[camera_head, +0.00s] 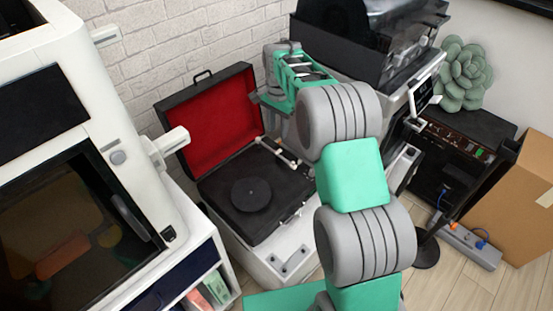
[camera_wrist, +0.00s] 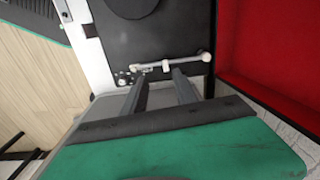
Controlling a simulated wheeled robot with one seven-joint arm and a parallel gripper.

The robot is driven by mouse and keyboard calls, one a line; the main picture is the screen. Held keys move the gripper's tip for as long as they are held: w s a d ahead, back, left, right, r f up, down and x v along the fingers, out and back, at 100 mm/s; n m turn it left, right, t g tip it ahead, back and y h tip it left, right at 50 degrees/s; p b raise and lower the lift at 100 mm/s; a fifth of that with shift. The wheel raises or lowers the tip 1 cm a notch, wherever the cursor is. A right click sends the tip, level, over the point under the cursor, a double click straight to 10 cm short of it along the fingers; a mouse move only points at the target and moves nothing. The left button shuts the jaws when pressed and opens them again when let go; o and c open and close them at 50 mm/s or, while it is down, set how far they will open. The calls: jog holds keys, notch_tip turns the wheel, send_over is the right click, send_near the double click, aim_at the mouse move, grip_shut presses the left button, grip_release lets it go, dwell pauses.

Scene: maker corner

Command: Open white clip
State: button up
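A white tonearm (camera_head: 278,150) lies on the black deck of an open record player (camera_head: 225,195). It also shows in the wrist view (camera_wrist: 190,59) as a thin white bar with a small light piece at about its middle, which may be the white clip (camera_wrist: 165,66); it is too small to tell whether it is open or shut. My gripper (camera_wrist: 159,76) is open, with its two dark fingers apart and nothing seen between them. The fingertips appear close to the tonearm in the picture; I cannot tell whether they touch it. In the head view the fingers are not clear.
The red-lined lid (camera_head: 215,120) stands up at the back of the player. A white machine (camera_head: 105,110) with a dark window is on the left. A black-topped machine (camera_head: 375,45) stands behind my arm. A cardboard box (camera_head: 515,205) and a power strip (camera_head: 470,245) are on the right.

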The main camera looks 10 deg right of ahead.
aim_at(277, 152)
jog(key=shift+m, duration=0.4)
jog(key=f, duration=0.1)
jog(key=w+f, duration=0.1)
jog(key=f, duration=0.1)
jog(key=shift+w+f, duration=0.35)
jog(key=shift+f, duration=0.05)
notch_tip(277, 152, down, 8)
jog(key=shift+r+b, duration=0.25)
jog(key=shift+b, duration=0.3)
grip_shut()
